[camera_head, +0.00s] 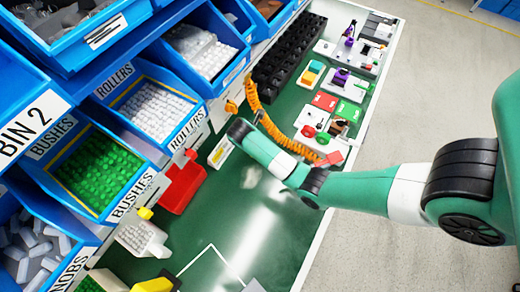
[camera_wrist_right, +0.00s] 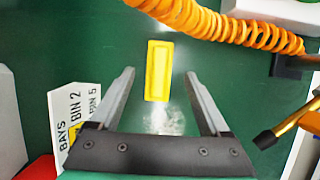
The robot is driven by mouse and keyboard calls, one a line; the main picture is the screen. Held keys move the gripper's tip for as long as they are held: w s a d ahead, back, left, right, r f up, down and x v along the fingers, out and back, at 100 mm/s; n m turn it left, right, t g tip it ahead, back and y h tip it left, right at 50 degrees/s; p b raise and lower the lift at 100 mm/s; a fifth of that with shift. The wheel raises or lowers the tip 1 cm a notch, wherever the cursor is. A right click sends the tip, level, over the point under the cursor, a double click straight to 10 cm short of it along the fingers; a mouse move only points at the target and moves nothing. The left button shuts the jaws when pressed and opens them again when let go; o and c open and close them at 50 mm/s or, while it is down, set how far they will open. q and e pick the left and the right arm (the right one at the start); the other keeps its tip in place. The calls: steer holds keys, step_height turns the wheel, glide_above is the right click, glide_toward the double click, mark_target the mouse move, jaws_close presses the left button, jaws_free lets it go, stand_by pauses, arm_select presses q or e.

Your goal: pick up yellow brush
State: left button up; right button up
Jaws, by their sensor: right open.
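The yellow brush (camera_wrist_right: 158,62) lies on the green mat in the right wrist view. Its yellow handle points up the picture, and its pale, translucent bristles (camera_wrist_right: 160,120) point down. My right gripper (camera_wrist_right: 159,74) is open, with one finger on each side of the brush and a gap to both sides. It is not gripping the brush. In the head view my right arm (camera_head: 275,155) reaches in from the right, and its fingers cannot be made out. The brush handle cannot be made out there. My left gripper is not in view.
A coiled orange hose (camera_wrist_right: 240,30) runs just beyond the brush. A printed card (camera_wrist_right: 72,115) lies left of the gripper. A red bin (camera_head: 182,187) and blue bins (camera_head: 95,165) stand at left. The mat's near part (camera_head: 225,225) is mostly clear.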

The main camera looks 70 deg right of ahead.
steer(key=x, duration=0.3)
steer(key=shift+f+b, duration=0.1)
steer(key=shift+b, duration=0.25)
jaws_close()
